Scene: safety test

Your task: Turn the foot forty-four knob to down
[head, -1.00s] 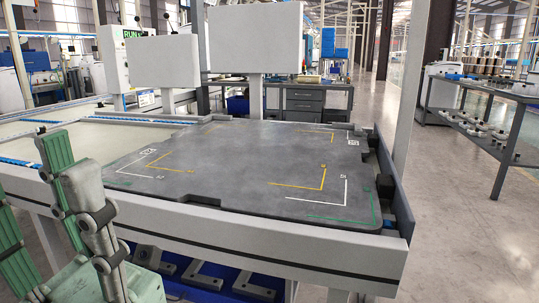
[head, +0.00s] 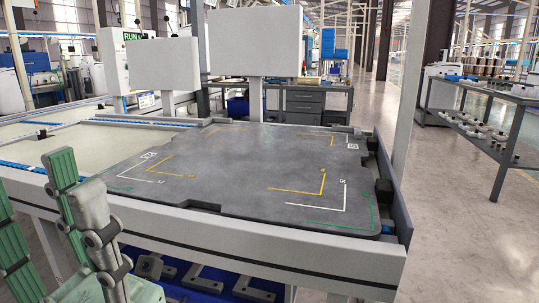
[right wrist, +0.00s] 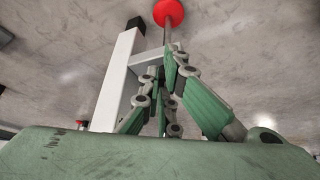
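A red ball knob (right wrist: 168,13) on a thin rod stands at the top of the right wrist view, beside a white post with a black top. A second small red knob (right wrist: 82,125) is partly hidden low on the left. I cannot read any number on either one. The right gripper (right wrist: 160,85) points toward the rod, its green-padded fingers close to the rod's lower part. Whether they touch it or are closed around it is hidden. My left gripper (head: 38,200) is at the lower left of the head view, green fingers spread, with nothing seen between them.
A grey marked plate (head: 240,165) lies on a white-framed conveyor (head: 250,240). Blank white panels (head: 255,42) stand behind it. Grey brackets (head: 205,275) lie in a blue bin below. A shelf rack (head: 490,125) stands at the right, with open floor before it.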

